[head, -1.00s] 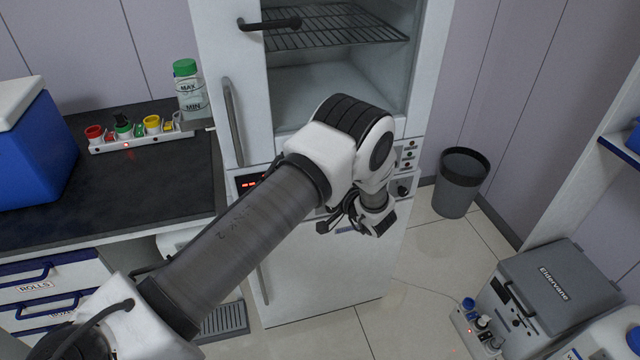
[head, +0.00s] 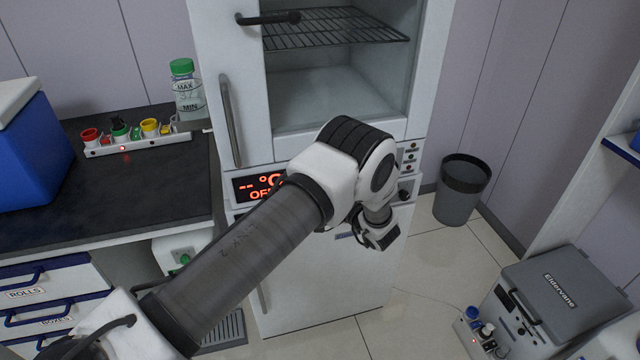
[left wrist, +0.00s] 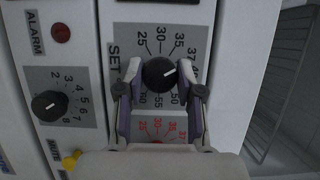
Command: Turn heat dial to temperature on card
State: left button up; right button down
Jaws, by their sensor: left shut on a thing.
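The heat dial (left wrist: 155,72) is a round black knob with a white pointer line, on a grey plate marked SET in the left wrist view. Numbers from 25 to 60 ring it. The pointer slants right and slightly up, toward the marks after 35. My left gripper (left wrist: 160,82) is shut on the dial, one finger on each side. In the head view my left gripper (head: 380,236) is in front of the white cabinet (head: 335,275); the dial is hidden there. A lit red display (head: 262,186) reads dashes, °C and OFF, partly covered by my arm. I cannot make out a card.
Another black knob (left wrist: 49,106) numbered about 2 to 8, a red alarm lamp (left wrist: 61,33) and a yellow mute switch (left wrist: 71,159) sit beside the dial. Red numerals (left wrist: 157,126) lie below it. A bin (head: 461,190) stands right of the cabinet.

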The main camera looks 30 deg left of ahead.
pick_arm(q)
jog(key=o, duration=1.1)
jog(key=shift+d, duration=0.1)
jog(key=shift+o, duration=0.2)
jog(key=v, duration=1.2)
